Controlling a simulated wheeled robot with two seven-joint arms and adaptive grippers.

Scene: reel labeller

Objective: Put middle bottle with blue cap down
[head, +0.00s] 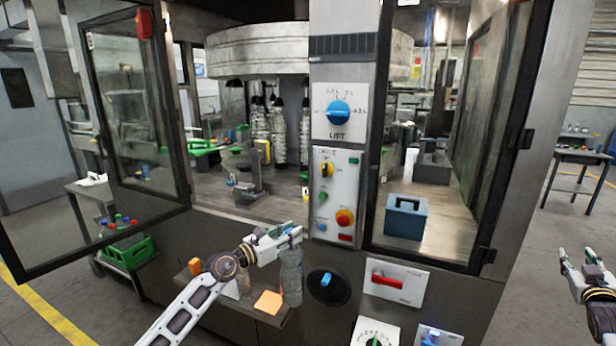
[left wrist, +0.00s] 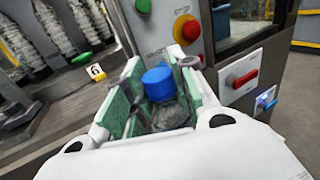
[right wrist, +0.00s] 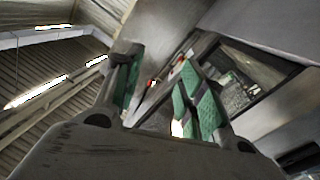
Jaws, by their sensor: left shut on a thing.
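A clear bottle with a blue cap hangs upright in my left gripper (head: 288,236); its body (head: 291,279) shows below the fingers in the head view. The left wrist view shows the blue cap (left wrist: 158,82) between the green finger pads. The bottle's base is by the right end of a small brown shelf (head: 249,309) on the machine's front; I cannot tell if it touches. My right gripper (head: 583,270) is at the far right, away from the machine. Its fingers (right wrist: 160,95) are apart and empty in the right wrist view.
An orange block (head: 268,302) lies on the shelf, left of the bottle. A black disc with a blue knob (head: 327,280) is to its right. A green crate (head: 128,254) with several coloured caps stands at left. The glass door (head: 127,120) hangs open; a blue box (head: 406,218) sits inside.

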